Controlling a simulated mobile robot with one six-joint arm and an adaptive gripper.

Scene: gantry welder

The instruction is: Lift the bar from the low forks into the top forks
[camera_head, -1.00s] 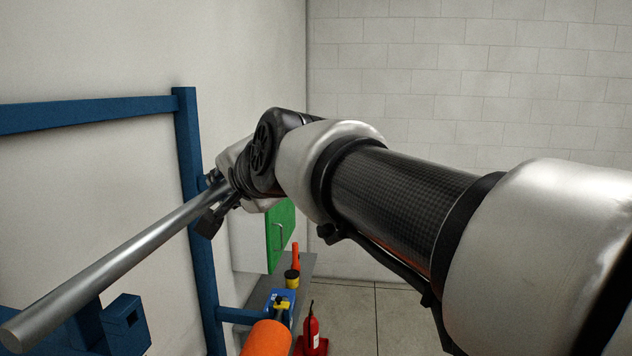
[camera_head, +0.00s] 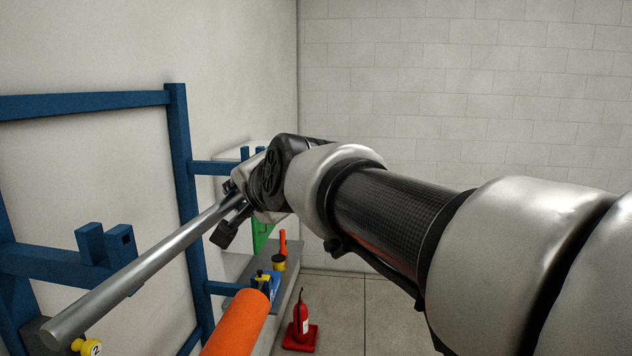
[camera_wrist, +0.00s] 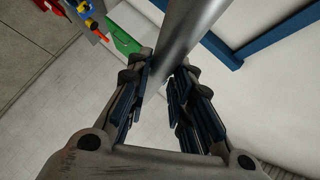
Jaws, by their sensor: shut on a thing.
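The bar (camera_head: 140,270) is a long grey metal rod, held off the rack and slanting across the left of the head view. My gripper (camera_head: 232,212) is shut on it near its far end. In the wrist view the bar (camera_wrist: 188,35) runs between the fingers of my gripper (camera_wrist: 160,78). A blue upper fork (camera_head: 105,245) on the near side of the rack stands behind the bar. Another blue fork arm (camera_head: 215,167) extends behind my wrist, partly hidden. A lower blue arm (camera_head: 224,288) sits below; its end is hard to make out.
The blue rack post (camera_head: 180,150) stands close behind the bar by the wall. An orange cylinder (camera_head: 237,325) is below. A red fire extinguisher (camera_head: 301,318) stands on the floor. A yellow tag marked 2 (camera_head: 92,347) is near the bar's near end. Floor at right is clear.

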